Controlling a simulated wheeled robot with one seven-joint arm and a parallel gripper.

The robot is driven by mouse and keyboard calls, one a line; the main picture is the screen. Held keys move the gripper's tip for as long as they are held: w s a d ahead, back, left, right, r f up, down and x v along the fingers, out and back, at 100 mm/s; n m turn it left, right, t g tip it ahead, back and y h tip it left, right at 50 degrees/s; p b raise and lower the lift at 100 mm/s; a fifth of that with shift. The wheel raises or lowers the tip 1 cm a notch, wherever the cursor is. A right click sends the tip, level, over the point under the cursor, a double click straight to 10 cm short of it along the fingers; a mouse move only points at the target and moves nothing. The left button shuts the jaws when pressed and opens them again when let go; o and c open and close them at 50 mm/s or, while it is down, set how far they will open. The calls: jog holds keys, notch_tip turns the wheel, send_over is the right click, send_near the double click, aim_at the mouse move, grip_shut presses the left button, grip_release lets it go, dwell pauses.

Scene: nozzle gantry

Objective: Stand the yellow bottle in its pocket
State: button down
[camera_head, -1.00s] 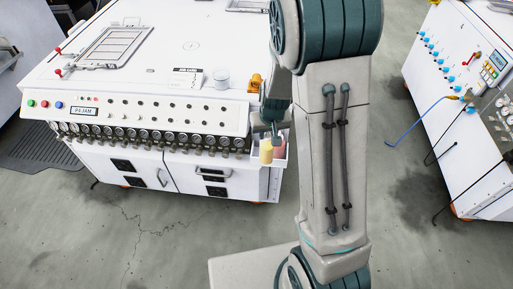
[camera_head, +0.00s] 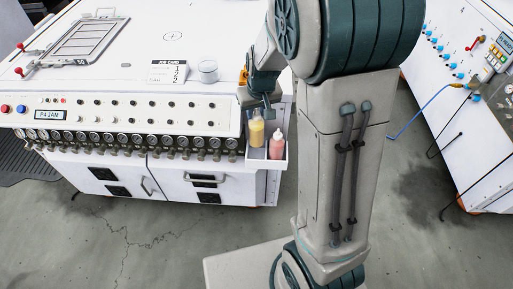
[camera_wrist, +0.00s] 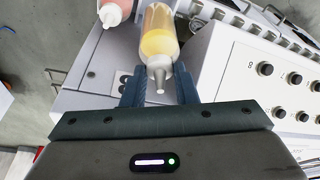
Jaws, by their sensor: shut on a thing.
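The yellow bottle (camera_head: 256,132) is clear with yellow contents and a pale tip, and stands about upright at the white holder (camera_head: 281,163) on the machine's right front corner. My gripper (camera_head: 262,108) is above it. In the wrist view, my gripper's dark fingers (camera_wrist: 160,80) are shut on the yellow bottle (camera_wrist: 160,38) near its nozzle.
A pink bottle (camera_head: 277,146) stands in the holder just right of the yellow one. Gauges and knobs line the white machine's front (camera_head: 120,120). A clear cup (camera_head: 208,71) and a job card (camera_head: 170,71) sit on top. A second machine (camera_head: 480,120) stands at the right.

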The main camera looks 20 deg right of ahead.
aim_at(257, 129)
jog(key=shift+f+b, duration=0.7)
jog(key=shift+f, duration=3.45)
jog(key=c, duration=1.1)
grip_release()
jog(key=shift+c, duration=0.2)
jog(key=p+v, duration=0.2)
jog(key=v, duration=0.9)
jog(key=s+r, duration=0.3)
jog(key=s, duration=0.6)
jog(key=s+r+g, duration=0.1)
jog(key=s+r, duration=0.3)
jog(key=s, duration=0.4)
jog(key=shift+s+a+r+m, duration=0.2)
jog(key=shift+s+a+m, duration=0.15)
jog(key=shift+s+m, duration=0.05)
